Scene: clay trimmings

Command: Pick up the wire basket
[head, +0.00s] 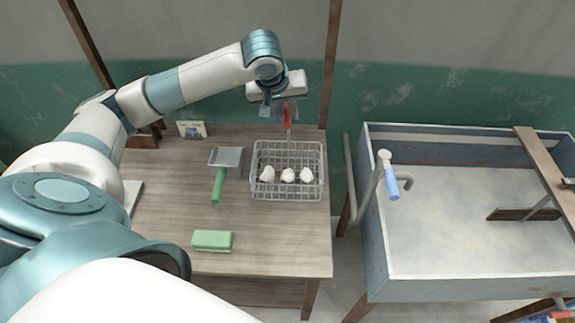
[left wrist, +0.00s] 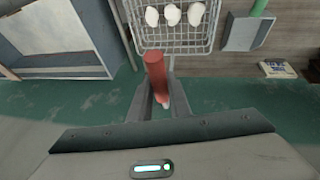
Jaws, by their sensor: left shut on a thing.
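The wire basket (head: 287,187) is a grey open mesh basket near the right edge of the wooden table, with white clay lumps (head: 288,175) inside. A red handle (head: 287,119) sticks up at its far side. My left gripper (head: 282,108) is over that far side, shut on the red handle. In the left wrist view the handle (left wrist: 156,70) stands between the fingers, with the basket (left wrist: 177,42) just beyond. I cannot tell whether the basket is touching the table. My right gripper is not in view.
A dustpan (head: 226,158) with a green handle lies left of the basket. A green and cream block (head: 212,240) is near the table's (head: 270,255) front, and a small card (head: 192,129) at the back. A large sink (head: 450,255) with a tap stands right, across a gap.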

